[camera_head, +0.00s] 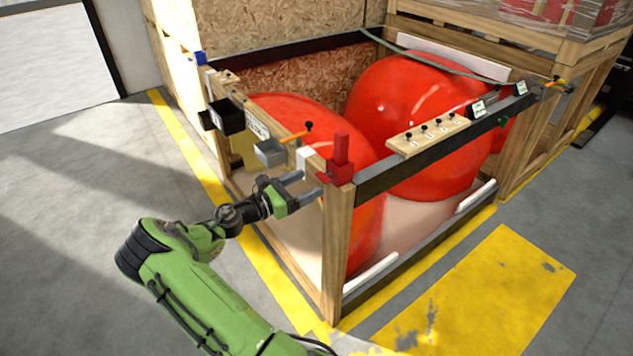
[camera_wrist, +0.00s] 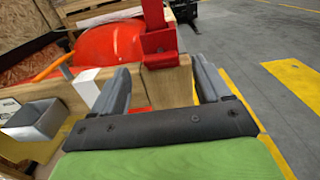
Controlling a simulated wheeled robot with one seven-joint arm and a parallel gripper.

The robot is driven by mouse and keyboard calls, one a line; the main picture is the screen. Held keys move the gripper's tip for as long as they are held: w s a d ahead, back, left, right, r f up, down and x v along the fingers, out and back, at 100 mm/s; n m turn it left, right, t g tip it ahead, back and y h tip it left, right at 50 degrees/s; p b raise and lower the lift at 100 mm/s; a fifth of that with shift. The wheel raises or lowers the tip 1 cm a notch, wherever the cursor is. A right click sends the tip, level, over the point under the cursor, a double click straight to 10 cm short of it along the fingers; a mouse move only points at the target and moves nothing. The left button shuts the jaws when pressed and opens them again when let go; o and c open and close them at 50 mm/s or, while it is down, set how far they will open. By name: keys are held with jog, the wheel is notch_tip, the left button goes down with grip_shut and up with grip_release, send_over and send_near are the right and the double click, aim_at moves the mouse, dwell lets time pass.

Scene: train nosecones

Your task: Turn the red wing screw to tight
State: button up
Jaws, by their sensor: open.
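The red wing screw (camera_head: 342,151) stands upright on a red bracket at the top of the crate's near corner post (camera_head: 336,250). In the wrist view the red wing screw (camera_wrist: 154,15) rises at top centre, above its bracket and the wooden post end (camera_wrist: 167,84). My gripper (camera_head: 312,183) is open and empty, just left of the bracket in the head view. In the wrist view its two grey fingers (camera_wrist: 160,66) point toward the bracket, one on each side of the post end. I cannot tell whether either finger touches it. The screw's thread is hidden.
Large red nosecones (camera_head: 420,120) fill the crate. A grey open box (camera_head: 270,152) and an orange-handled lever (camera_head: 297,135) sit on the left rail. A wooden strip with several black knobs (camera_head: 430,133) lies along the front rail. Floor left of the crate is clear.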

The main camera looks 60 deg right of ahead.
aim_at(320, 178)
jog(key=x, duration=0.4)
jog(key=shift+s+d, duration=0.2)
jog(key=shift+d, duration=0.15)
jog(key=c, duration=1)
